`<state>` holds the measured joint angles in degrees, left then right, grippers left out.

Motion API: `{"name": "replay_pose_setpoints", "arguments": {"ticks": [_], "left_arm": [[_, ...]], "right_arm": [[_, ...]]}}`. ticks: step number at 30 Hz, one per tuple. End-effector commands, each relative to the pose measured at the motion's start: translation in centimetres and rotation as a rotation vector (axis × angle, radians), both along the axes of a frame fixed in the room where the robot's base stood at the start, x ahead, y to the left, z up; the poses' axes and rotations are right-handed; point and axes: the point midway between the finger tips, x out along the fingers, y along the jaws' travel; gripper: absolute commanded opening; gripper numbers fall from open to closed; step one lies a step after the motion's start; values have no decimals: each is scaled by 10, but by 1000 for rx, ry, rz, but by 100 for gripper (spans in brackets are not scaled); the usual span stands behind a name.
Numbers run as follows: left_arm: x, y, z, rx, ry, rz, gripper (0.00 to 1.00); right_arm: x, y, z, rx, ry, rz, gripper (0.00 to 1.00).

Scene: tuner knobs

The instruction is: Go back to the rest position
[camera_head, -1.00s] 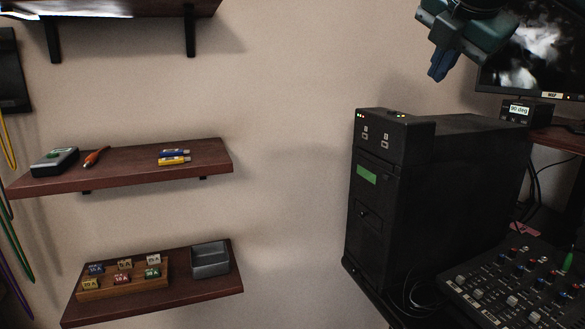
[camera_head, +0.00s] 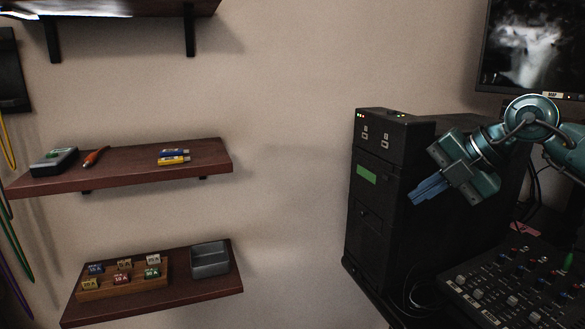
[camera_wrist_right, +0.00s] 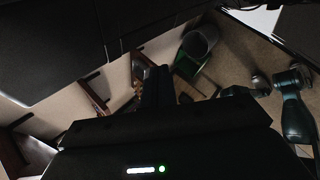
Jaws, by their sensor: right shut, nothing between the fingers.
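My right gripper (camera_head: 428,190) is in front of the black tower case (camera_head: 378,200) in the head view. Its blue fingers are together and hold nothing. They point down and to the left, and I cannot tell how far they are from the case. The right arm comes in from the right edge. In the right wrist view the dark fingers (camera_wrist_right: 158,88) are close together at the middle, with nothing seen between them. My left gripper is not in the head view.
A mixer panel (camera_head: 515,290) with several knobs lies below the right arm. A monitor (camera_head: 525,50) hangs at the upper right. Wall shelves at left hold a meter (camera_head: 54,161), a fuse rack (camera_head: 122,284) and a grey bin (camera_head: 209,260). The wall between shelves and case is clear.

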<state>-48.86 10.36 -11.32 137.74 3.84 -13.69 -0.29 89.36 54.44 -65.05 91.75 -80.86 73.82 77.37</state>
Motion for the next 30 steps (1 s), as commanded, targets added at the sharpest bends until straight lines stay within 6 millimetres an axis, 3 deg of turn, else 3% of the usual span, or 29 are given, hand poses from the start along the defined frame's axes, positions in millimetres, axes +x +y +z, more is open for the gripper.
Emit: {"name": "replay_pose_setpoints", "arguments": {"ticks": [1, 6, 13, 20, 30], "left_arm": [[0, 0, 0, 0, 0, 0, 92], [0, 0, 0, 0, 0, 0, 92], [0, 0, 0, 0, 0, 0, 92], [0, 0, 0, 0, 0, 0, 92], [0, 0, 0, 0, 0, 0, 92]], "right_arm": [[-9, 20, -28, 68, 29, 74, 0], [-46, 74, -83, 329, 68, 246, 0], [-96, 115, -127, 702, 94, 278, 0], [-134, 120, -158, 1002, 113, 96, 0], [-187, 88, -229, 1150, 201, -410, 0]]}}
